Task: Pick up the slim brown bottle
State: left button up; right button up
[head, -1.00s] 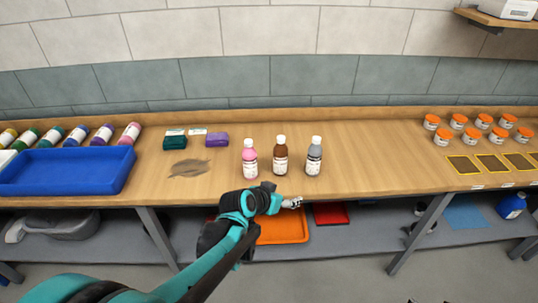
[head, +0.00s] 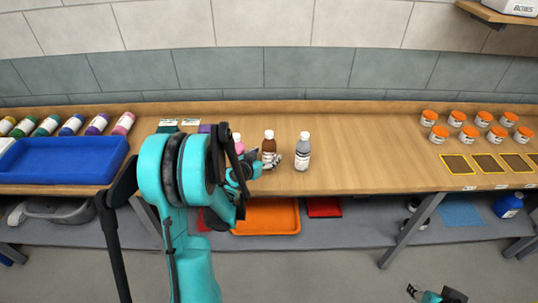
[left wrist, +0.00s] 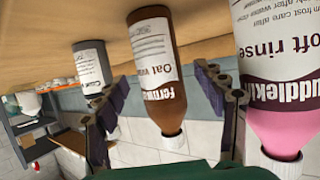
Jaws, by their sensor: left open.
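The slim brown bottle (head: 269,143) stands upright on the wooden counter, between the pink bottle (head: 238,144) and the grey bottle (head: 303,152). My left gripper (head: 273,161) is open at its front, partly covering its lower body. In the left wrist view the brown bottle (left wrist: 155,75) appears tilted, cap downward, between the spread fingers of my left gripper (left wrist: 165,98); I see no clear contact. The pink bottle (left wrist: 275,85) is close beside one finger there, and the grey bottle (left wrist: 90,68) is beyond the other. Part of my right arm's end (head: 440,295) shows at the bottom edge; its jaws are unclear.
A blue tray (head: 62,183) and a row of coloured bottles lie at the counter's left. Orange-lidded jars (head: 470,133) stand at the right. Between the grey bottle and the jars the counter is clear. An orange tray (head: 266,217) is on the shelf below.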

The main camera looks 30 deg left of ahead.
aim_at(266, 156)
pick_arm(q)
jog(key=x, duration=0.3)
jog(key=shift+f, duration=0.15)
jog(key=shift+s, duration=0.1)
jog(key=shift+c, duration=0.6)
jog(key=c, duration=1.4)
jog(key=shift+c, duration=0.2)
